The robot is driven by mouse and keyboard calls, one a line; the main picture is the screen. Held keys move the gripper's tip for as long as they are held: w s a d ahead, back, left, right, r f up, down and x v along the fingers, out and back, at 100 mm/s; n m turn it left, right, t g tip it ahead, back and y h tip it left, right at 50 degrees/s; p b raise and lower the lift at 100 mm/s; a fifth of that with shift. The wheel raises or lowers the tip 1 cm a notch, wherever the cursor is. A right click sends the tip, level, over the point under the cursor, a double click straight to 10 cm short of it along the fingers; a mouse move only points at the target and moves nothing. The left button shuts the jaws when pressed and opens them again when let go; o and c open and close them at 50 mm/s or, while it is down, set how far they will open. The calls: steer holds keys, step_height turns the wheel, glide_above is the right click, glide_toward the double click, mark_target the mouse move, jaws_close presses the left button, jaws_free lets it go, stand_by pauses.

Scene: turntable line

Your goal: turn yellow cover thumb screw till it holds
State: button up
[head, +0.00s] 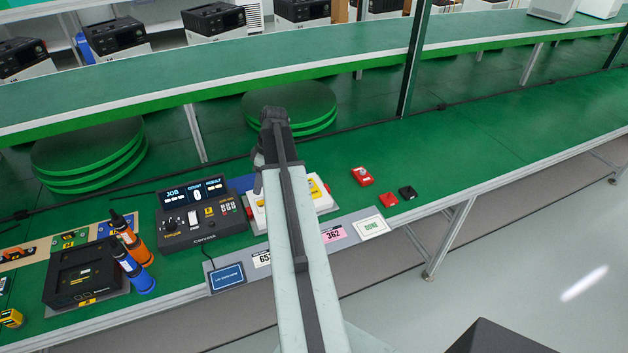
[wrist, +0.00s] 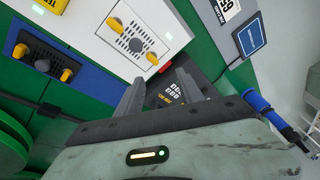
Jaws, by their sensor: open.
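A white unit (head: 322,204) with yellow parts stands on the green bench, partly hidden behind my arm in the head view. In the wrist view, a white panel (wrist: 165,16) carries a grey plate (wrist: 130,38) with two yellow knobs, one at the upper left (wrist: 114,24) and one at the lower right (wrist: 152,58). I cannot tell which is the cover thumb screw. My gripper (wrist: 161,76) is open, with nothing between its fingers. The fingertips are below the plate in the picture, apart from both knobs. In the head view my arm hides the fingers.
A dark console (head: 200,213) stands left of the white unit. An orange screwdriver (head: 131,240) and a blue one (head: 138,275) stand by a black device (head: 85,278). A red button box (head: 362,176), red block (head: 388,200) and black block (head: 407,192) lie right. Farther right is clear.

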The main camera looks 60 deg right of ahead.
steer(key=n+t, duration=0.2)
glide_toward(311, 184)
steer(key=b+x, duration=0.7)
steer(key=shift+f, duration=0.25)
steer(key=shift+w+f, duration=0.2)
steer(key=shift+f, duration=0.1)
steer(key=shift+r, duration=0.1)
jaws_close()
